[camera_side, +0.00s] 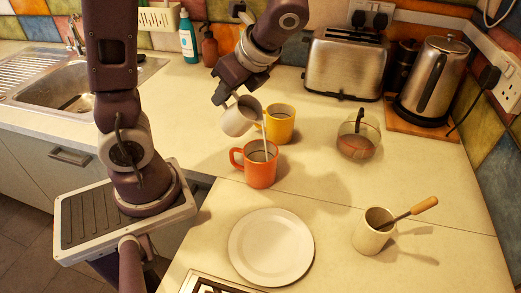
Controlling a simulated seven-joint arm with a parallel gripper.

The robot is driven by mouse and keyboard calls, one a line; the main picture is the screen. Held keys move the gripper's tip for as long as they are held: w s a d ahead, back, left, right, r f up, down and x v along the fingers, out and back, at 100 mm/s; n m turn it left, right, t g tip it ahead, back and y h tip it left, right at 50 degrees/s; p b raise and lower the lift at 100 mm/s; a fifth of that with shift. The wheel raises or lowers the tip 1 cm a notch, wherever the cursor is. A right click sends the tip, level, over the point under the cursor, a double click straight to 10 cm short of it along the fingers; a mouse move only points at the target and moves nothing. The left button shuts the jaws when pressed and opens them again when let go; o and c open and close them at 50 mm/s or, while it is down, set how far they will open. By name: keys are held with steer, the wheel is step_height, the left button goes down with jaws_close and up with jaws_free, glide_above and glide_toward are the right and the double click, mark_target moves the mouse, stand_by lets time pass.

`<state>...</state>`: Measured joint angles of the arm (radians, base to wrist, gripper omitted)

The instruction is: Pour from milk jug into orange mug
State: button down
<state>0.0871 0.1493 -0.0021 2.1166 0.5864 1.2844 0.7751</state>
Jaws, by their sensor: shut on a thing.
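The white milk jug (237,120) is tilted to the right, held above the counter by my gripper (225,97), which is shut on it. A thin pale stream of milk (264,136) falls from the jug's lip into the orange mug (261,172). The orange mug stands upright on the counter just below and to the right of the jug, its handle pointing left. Some liquid shows inside it. The fingertips are partly hidden, and I cannot tell exactly which part of the jug they grip.
A yellow mug (280,128) stands close behind the orange mug. A white plate (271,247) lies in front, a cream pot with a wooden-handled utensil (373,236) at right, and a glass teapot (358,140) behind it. A toaster (346,66) and kettle (432,82) stand at the back.

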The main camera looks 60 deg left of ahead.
steer(key=shift+w+d+g+y, duration=0.15)
steer(key=shift+d+g+y, duration=0.2)
steer(key=shift+y, duration=0.35)
stand_by(1.3)
steer(key=s+a+f+t+h, duration=0.3)
steer(key=a+f+h, duration=0.3)
steer(key=h, duration=0.2)
steer(key=shift+a+f+t, duration=0.25)
steer(key=shift+f+t, duration=0.1)
